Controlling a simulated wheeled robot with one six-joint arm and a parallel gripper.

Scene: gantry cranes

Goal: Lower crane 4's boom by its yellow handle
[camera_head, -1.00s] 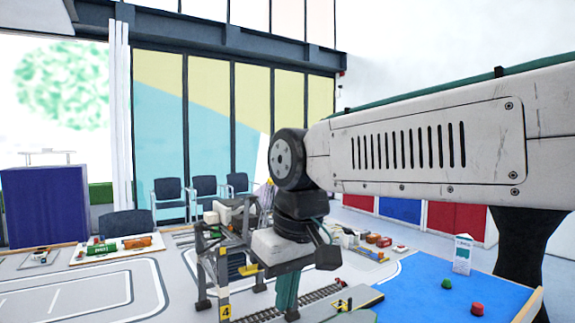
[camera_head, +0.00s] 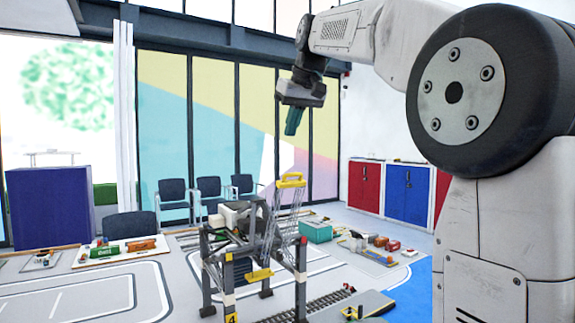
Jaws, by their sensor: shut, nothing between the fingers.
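Crane 4 (camera_head: 228,272), a grey gantry with a "4" label low on its front leg, stands on the table left of centre. Its lattice boom (camera_head: 287,228) points steeply upward. The yellow handle (camera_head: 290,181) is at the boom's top end. A smaller yellow part (camera_head: 258,275) hangs low within the crane frame. My gripper (camera_head: 292,130) is high in the picture, above the yellow handle and apart from it. Its teal fingers point down, shut and empty.
Rail track (camera_head: 300,308) runs by the crane's foot. A teal box (camera_head: 316,232) and several small toy vehicles (camera_head: 378,241) lie behind and right. A tray with green and orange toys (camera_head: 120,250) is at left. My arm covers the right side.

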